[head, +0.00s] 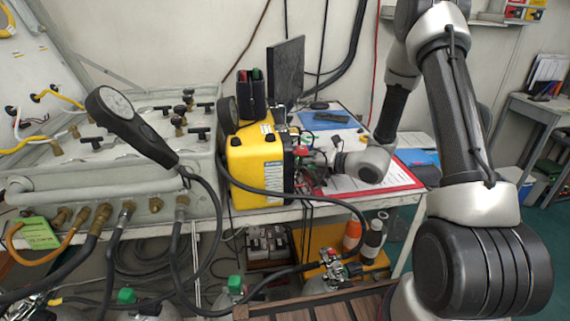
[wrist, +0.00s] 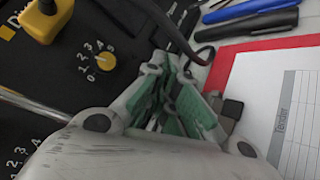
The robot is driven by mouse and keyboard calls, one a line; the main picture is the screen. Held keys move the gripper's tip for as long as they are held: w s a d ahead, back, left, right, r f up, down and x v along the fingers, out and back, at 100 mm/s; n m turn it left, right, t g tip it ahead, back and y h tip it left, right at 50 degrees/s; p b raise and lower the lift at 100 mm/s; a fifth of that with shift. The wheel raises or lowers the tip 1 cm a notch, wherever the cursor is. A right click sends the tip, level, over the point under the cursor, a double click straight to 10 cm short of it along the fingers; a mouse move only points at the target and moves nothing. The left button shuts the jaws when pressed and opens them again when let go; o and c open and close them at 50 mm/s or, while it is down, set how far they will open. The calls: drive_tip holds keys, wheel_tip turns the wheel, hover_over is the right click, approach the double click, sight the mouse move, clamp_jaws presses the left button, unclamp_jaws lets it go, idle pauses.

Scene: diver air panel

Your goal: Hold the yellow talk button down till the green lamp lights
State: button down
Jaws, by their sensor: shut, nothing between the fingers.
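The yellow comms box (head: 252,165) stands on the bench, its dark front panel facing right. My gripper (head: 318,165) is at that panel, fingers shut and empty. In the wrist view its green-padded fingertips (wrist: 176,78) are close together over the panel's right edge; I cannot tell whether they touch anything. A round yellow knob (wrist: 97,62) with numbers around it lies left of the fingers. A yellow block (wrist: 46,20) with a dark top is at the upper left. I cannot make out which yellow part is the talk button. I see no lit green lamp; the gripper hides part of the panel.
A red clipboard (head: 412,180) with white paper lies right of the box, with pens (wrist: 248,12) beyond it in the wrist view. A black cable (head: 285,194) loops past the box's front. A gauge (head: 117,103) and valve panel (head: 100,152) stand left. A monitor (head: 286,70) is behind.

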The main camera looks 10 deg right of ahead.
drive_tip(key=shift+a, duration=0.35)
drive_tip(key=shift+a, duration=0.4)
idle(0.5)
drive_tip(key=shift+d, duration=0.1)
idle(1.5)
drive_tip(key=shift+d, duration=0.7)
drive_tip(key=shift+d, duration=2.5)
